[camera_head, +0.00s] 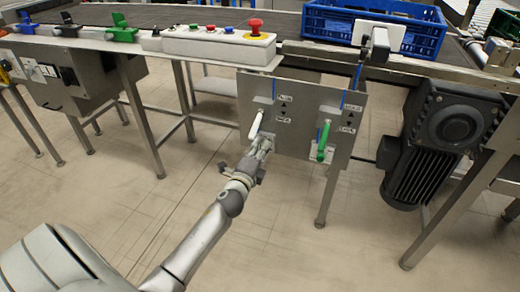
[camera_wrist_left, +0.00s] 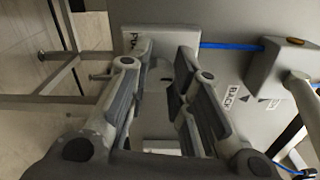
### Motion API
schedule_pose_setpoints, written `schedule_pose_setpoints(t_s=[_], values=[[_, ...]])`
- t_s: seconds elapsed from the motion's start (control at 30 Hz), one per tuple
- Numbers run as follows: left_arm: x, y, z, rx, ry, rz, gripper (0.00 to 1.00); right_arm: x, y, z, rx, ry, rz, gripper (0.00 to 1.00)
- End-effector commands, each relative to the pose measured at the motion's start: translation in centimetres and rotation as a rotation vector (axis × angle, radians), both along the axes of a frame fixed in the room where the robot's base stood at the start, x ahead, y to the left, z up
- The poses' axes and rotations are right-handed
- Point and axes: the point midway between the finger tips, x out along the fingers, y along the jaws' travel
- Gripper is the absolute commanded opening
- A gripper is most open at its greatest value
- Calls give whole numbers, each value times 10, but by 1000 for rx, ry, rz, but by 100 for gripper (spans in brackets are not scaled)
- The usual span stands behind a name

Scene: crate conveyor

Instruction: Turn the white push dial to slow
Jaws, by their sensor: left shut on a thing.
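The white push dial (camera_head: 256,124) sits on the left of a grey panel (camera_head: 298,88) below the conveyor, its white handle slanting down to the left. My left gripper (camera_head: 262,147) is at the lower end of this handle. In the left wrist view, the fingers stand either side of a pale part with partly hidden lettering (camera_wrist_left: 160,40). The gripper is shut on the dial; its fingers hide much of the contact. Small labels with arrows are right of the dial, too small to read in the head view. My right gripper is not in view.
A green-handled dial (camera_head: 323,142) is close on the right of the same panel. A control box (camera_head: 220,45) with coloured buttons and a red knob (camera_head: 255,28) is above. A dark motor (camera_head: 435,140) hangs at right. A blue crate (camera_head: 330,22) stands on the conveyor. Floor below the panel is open.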

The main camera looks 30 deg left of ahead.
Motion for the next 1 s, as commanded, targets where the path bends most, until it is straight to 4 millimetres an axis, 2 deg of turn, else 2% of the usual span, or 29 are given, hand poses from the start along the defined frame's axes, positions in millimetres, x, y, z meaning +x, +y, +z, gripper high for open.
schedule_pose_setpoints(t_s=[0.6, 0.63, 0.8, 1.0], values=[[0, 2, 0, -42, -10, 4, 0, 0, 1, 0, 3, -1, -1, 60], [0, 2, 0, -42, -10, 4, 23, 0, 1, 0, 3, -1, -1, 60], [0, 1, 0, -41, -9, 3, 43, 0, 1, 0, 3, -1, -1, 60], [0, 1, 0, -41, -9, 1, 43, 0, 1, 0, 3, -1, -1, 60]])
